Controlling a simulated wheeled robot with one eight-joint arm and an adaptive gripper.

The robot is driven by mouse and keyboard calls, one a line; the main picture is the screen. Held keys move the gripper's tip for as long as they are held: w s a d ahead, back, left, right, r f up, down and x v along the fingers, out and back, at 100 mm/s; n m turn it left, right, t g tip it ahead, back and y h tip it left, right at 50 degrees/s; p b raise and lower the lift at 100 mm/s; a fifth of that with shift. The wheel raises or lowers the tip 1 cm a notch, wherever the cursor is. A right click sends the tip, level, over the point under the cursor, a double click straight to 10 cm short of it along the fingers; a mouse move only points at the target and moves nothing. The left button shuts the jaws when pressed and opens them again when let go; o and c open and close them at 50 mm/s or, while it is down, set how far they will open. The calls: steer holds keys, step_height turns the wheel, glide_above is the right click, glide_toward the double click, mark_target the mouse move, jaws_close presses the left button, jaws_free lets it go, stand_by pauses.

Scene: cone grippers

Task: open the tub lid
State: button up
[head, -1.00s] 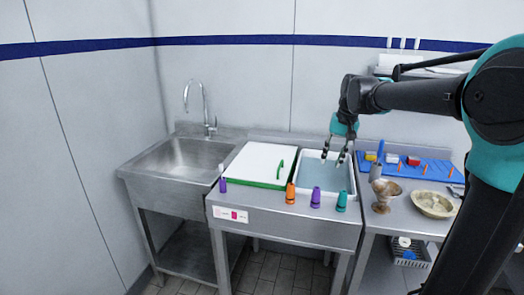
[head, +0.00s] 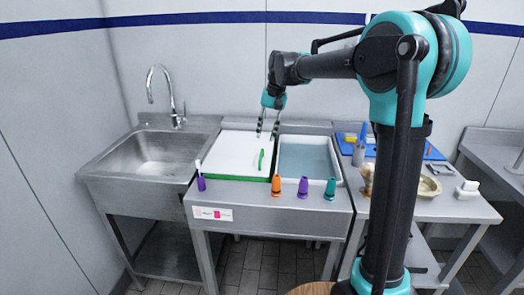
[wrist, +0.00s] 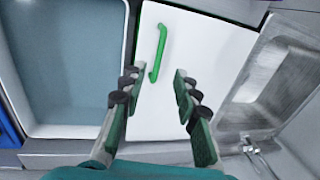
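The tub lid (head: 235,150) is a white flat panel with a green front edge, lying over the left tub of the counter. Its green bar handle (head: 261,160) is near the lid's right side. In the wrist view the lid (wrist: 195,65) fills the middle, and the handle (wrist: 158,50) lies lengthwise ahead of the space between the fingertips. My gripper (head: 267,133) hangs over the back right part of the lid, its fingers pointing down. In the wrist view my gripper (wrist: 152,85) is open and empty, apart from the handle.
An open tub of bluish water (head: 305,160) is right of the lid. Orange (head: 276,186), purple (head: 303,187) and teal (head: 330,189) cone-shaped items stand along the front edge; another purple one (head: 201,182) stands at front left. A sink (head: 150,155) is left.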

mark_target(261, 155)
steer(key=f, duration=0.2)
steer(key=a+f, duration=0.1)
steer(key=f, duration=0.4)
steer(key=shift+a+f, duration=0.2)
steer(key=shift+f, duration=0.15)
jaws_close()
